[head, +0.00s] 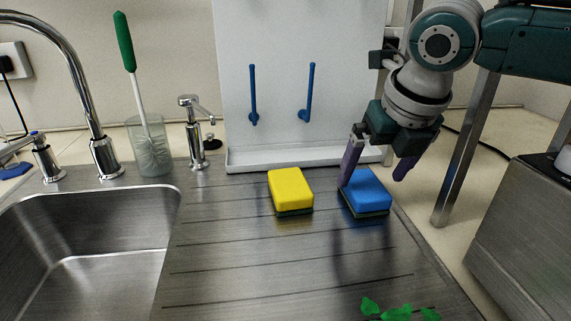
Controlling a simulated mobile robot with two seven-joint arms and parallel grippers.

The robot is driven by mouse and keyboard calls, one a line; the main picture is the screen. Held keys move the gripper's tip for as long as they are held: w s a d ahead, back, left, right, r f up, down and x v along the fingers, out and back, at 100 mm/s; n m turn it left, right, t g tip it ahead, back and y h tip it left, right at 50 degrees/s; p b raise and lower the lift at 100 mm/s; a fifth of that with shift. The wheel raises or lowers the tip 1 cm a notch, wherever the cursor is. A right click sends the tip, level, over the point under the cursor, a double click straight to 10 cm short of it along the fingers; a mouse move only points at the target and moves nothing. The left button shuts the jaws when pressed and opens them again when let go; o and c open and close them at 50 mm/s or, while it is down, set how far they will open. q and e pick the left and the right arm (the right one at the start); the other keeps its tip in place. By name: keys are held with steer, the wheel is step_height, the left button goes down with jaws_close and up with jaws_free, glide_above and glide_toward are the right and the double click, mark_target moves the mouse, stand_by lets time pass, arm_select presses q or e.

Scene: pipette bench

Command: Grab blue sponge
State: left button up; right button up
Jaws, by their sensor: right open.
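The blue sponge (368,190) with a dark underside lies on the ridged steel drainboard (220,270), right of centre in the head view. My right gripper (372,178) is open just above it, pointing down. One purple finger is at the sponge's left edge and the other is past its upper right side. I cannot tell whether the left finger touches the sponge. The gripper holds nothing. My left gripper is not in view.
A yellow sponge (291,189) lies just left of the blue one. A white rack with blue pegs (310,95) stands behind. The sink (90,250), faucet (95,130) and brush in a glass (150,145) are left. Green leaves (398,311) show at the front.

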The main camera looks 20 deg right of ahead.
mark_target(367, 185)
steer(key=x, duration=0.3)
steer(key=shift+a+f+b, duration=0.15)
steer(key=shift+f+b, duration=0.15)
steer(key=c, duration=1.3)
